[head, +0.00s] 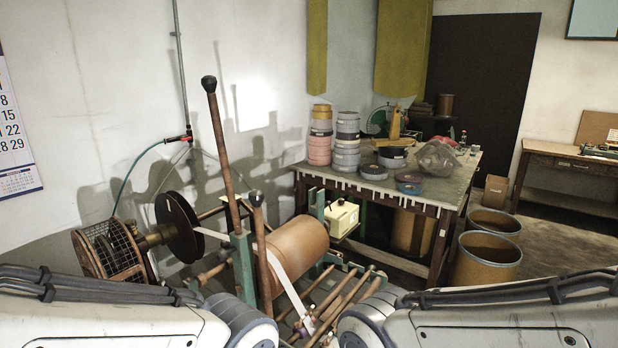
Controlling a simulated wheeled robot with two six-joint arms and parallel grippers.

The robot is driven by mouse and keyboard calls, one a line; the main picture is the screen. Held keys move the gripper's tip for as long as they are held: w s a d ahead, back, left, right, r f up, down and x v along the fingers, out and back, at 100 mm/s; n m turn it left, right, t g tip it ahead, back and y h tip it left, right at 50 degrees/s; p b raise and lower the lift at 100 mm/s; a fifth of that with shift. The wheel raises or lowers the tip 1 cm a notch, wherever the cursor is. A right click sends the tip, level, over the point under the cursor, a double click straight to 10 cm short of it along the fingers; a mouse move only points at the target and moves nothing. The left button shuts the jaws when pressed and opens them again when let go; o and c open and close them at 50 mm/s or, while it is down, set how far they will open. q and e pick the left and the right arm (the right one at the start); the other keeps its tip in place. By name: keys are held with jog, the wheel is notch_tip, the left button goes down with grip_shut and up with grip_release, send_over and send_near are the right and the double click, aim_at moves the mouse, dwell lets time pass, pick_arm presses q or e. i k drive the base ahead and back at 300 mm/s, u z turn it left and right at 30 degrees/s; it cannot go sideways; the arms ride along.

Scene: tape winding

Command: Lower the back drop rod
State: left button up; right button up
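A winding machine with a green frame (243,265) stands in front of me. A long wooden rod with a dark knob (222,140) rises from it, tilted to the left. A shorter dark-knobbed rod (262,250) stands nearly upright closer to me. I cannot tell for sure which is the back drop rod. A copper-brown roller (298,252) lies behind the shorter rod. A pale tape (290,289) runs down over the front of the machine. My two arms come in at the lower left and lower right. Neither gripper shows.
A dark reel (178,228) and a round caged part (108,250) are at the machine's left. Several wooden bars (340,297) lie low at its right. A table (428,200) with stacked tape rolls stands behind. Brown bins (484,262) stand right of it.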

aim_at(256, 197)
jog(key=k, duration=1)
jog(key=z, duration=1)
jog(key=i, duration=0.9)
jog(key=u, duration=1.05)
